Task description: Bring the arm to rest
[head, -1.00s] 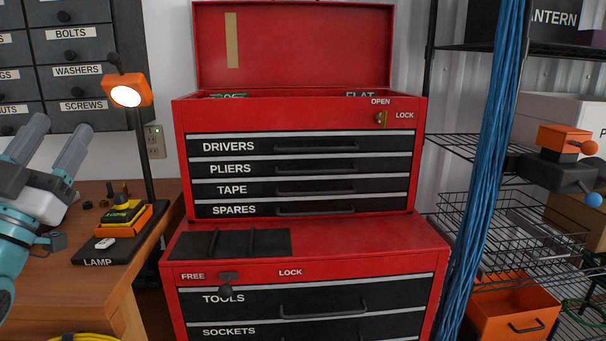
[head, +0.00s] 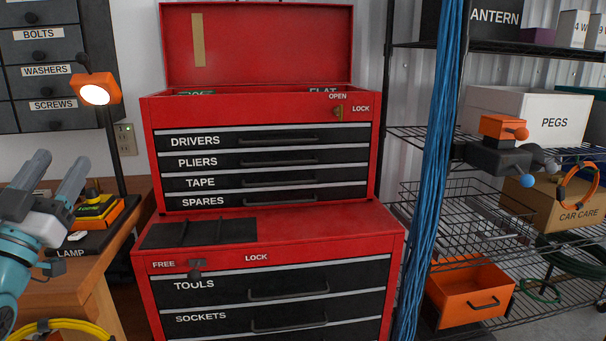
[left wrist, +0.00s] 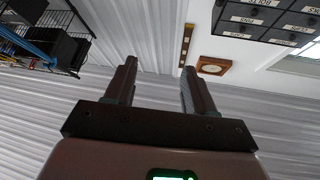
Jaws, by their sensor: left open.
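My left gripper (head: 50,185) is at the left edge of the head view, in front of the wooden bench. Its two grey fingers point up and to the right. They stand apart with nothing between them. In the left wrist view the two dark fingers (left wrist: 160,92) are also apart and empty, with the corrugated wall and ceiling behind them. My right gripper is not in view.
A red tool chest (head: 265,230) with its lid up stands ahead. A lit lamp (head: 95,95) stands on the bench (head: 75,292) near my left gripper. Blue cables (head: 432,170) hang before a wire shelf (head: 430,135) holding a PEGS box (head: 540,115) and an orange bin (head: 470,292).

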